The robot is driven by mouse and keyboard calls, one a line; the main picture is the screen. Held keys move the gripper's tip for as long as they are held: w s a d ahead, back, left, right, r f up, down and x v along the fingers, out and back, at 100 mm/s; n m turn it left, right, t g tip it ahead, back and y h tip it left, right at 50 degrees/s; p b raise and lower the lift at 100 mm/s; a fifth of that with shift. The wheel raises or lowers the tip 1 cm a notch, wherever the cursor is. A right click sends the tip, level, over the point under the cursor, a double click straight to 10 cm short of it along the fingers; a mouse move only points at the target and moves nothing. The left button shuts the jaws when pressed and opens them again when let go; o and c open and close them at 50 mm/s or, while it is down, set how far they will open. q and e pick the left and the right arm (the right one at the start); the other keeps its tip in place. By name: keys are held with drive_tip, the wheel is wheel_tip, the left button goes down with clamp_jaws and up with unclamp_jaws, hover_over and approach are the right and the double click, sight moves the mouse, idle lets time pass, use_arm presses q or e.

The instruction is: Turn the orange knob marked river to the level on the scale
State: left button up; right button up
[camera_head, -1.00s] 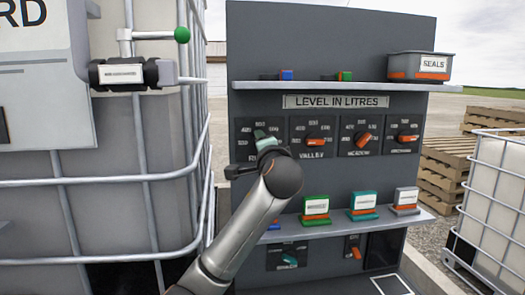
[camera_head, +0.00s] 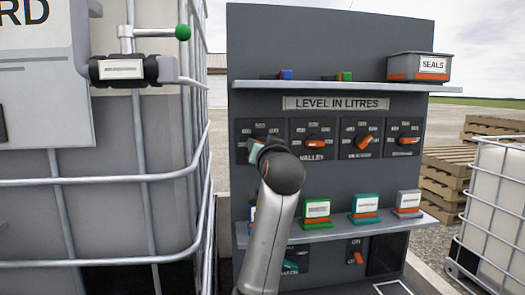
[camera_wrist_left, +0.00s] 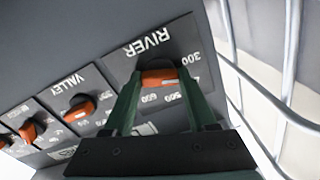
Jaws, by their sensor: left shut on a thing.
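The orange knob marked RIVER (camera_wrist_left: 160,77) sits on its dark dial plate (camera_wrist_left: 118,62), with numbers such as 300, 500 and 600 around it in the left wrist view. My left gripper (camera_wrist_left: 161,80) has its green fingers on either side of this knob and is shut on it. In the head view my left gripper (camera_head: 255,149) is at the leftmost dial of the row and hides the knob there. The pale tote (camera_head: 98,128) stands on the left, with a change of shade across its wall behind the bars. My right gripper is not in view.
The VALLEY knob (camera_head: 315,142) and two more orange knobs stand to the right under the LEVEL IN LITRES sign (camera_head: 335,103). A shelf (camera_head: 345,232) with labelled blocks is below the dials. The tote's metal cage (camera_head: 203,160) is close on the left.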

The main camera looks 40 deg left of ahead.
use_arm(q)
drive_tip(key=shift+f+n, duration=0.1)
drive_tip(key=shift+n, duration=1.8)
drive_tip(key=o, duration=1.4)
drive_tip(key=shift+c, duration=0.2)
drive_tip(key=shift+b, duration=0.3)
drive_tip(key=b+v, duration=0.2)
drive_tip(key=v, duration=1)
drive_tip(key=shift+s+d, duration=0.15)
drive_tip(key=shift+d, duration=0.1)
